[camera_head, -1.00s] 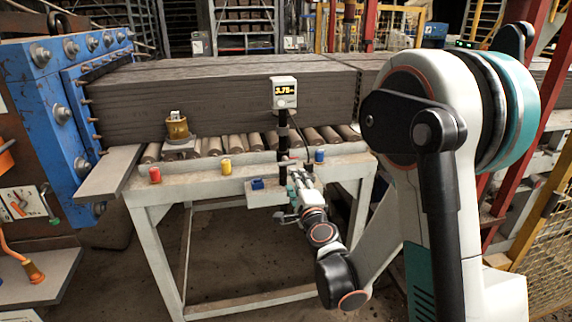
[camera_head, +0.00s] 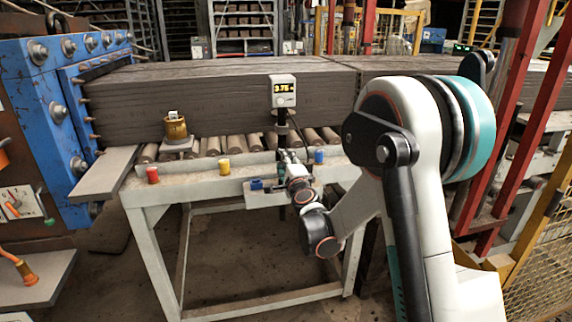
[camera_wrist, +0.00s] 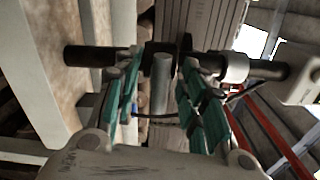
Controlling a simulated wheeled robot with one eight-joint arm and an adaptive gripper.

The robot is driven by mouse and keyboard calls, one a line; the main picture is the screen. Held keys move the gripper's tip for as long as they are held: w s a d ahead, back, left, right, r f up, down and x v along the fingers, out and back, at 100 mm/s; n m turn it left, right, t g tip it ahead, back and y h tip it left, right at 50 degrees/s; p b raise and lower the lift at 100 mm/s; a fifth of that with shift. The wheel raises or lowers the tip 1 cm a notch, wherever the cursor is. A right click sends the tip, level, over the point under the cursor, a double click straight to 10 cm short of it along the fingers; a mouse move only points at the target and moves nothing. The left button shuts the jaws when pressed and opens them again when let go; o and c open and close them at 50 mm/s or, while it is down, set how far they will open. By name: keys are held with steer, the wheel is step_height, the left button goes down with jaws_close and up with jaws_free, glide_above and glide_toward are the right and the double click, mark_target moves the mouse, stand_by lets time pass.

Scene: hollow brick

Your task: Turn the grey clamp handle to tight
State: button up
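The grey clamp handle (camera_wrist: 160,86) is a short grey cylinder in the wrist view, sticking out from a clamp on a black post (camera_wrist: 95,56). My gripper (camera_wrist: 160,108) has teal-padded fingers standing on either side of the handle, with visible gaps, so it is open and not gripping. In the head view my gripper (camera_head: 285,158) is at the post, just above the table's front edge, and hides the handle there. A gauge box (camera_head: 284,91) with a lit display, apparently 3.75, sits on top of the post.
A roller table (camera_head: 190,187) carries a long grey clay column (camera_head: 220,97). Red (camera_head: 152,175), yellow (camera_head: 224,167) and blue (camera_head: 319,156) pieces stand along its front edge. A small shelf (camera_head: 262,200) with a blue item juts out below my gripper. A brass-coloured canister (camera_head: 176,130) stands at left.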

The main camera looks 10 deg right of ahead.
jaws_close()
steer(key=shift+n, duration=0.4)
stand_by(0.6)
steer(key=n, duration=0.3)
steer(key=shift+n, duration=0.3)
steer(key=n, duration=0.4)
steer(key=shift+n+b, duration=0.3)
steer(key=n, duration=0.4)
steer(key=shift+n, duration=2.4)
